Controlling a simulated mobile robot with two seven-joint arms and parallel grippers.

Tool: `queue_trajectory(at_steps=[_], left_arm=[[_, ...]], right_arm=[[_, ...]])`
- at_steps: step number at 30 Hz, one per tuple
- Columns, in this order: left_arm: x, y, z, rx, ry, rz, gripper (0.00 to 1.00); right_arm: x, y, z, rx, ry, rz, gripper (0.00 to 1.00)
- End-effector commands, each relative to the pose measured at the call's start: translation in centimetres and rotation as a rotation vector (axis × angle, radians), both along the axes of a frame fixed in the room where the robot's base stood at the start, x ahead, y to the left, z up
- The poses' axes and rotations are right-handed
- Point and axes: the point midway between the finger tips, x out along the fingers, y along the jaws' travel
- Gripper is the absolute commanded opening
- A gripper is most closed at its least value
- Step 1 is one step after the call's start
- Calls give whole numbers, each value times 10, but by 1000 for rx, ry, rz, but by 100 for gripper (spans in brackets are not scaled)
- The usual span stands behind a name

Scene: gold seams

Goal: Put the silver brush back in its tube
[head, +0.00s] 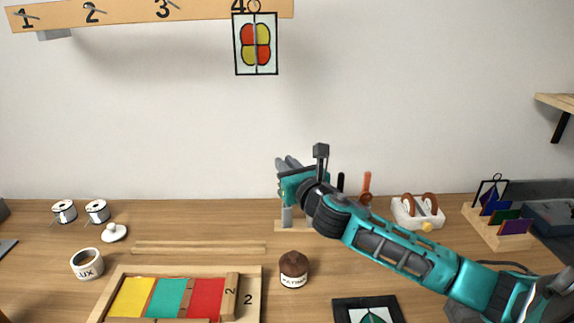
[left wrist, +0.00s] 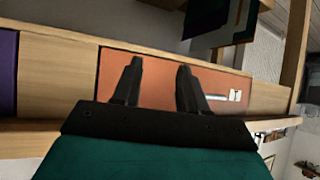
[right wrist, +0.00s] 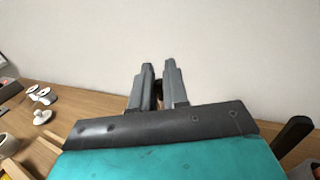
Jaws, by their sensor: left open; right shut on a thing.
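My right gripper (head: 289,163) is raised above the left end of a small wooden tool stand (head: 279,227). In the right wrist view its fingers (right wrist: 157,70) are close together, with a thin brown sliver of a thing between them. I take this thing to be the silver brush (right wrist: 158,95); most of it is hidden by the fingers. A short grey upright piece, likely the tube (head: 287,217), stands on the stand below the gripper. I cannot tell whether the brush touches it. My left gripper (left wrist: 160,65) is open and empty before an orange-brown panel, outside the head view.
Behind my right arm are a black handle (head: 340,182) and an orange handle (head: 366,184). A brown jar (head: 293,270) stands in front of the stand. A tray of coloured panes (head: 255,279) lies front left. A white holder (head: 405,220) is to the right.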

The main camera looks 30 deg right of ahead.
Motion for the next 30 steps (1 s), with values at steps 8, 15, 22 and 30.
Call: queue_trajectory(at_steps=[8,15,22,30], left_arm=[[0,0,1,0,0,0,43],[0,0,1,0,0,0,43],[0,0,-2,0,0,0,43],[0,0,-6,0,0,0,43]], right_arm=[[0,0,0,0,1,1,0],[0,0,0,0,1,1,0],[0,0,-5,0,1,0,0],[0,0,-11,0,0,1,0]])
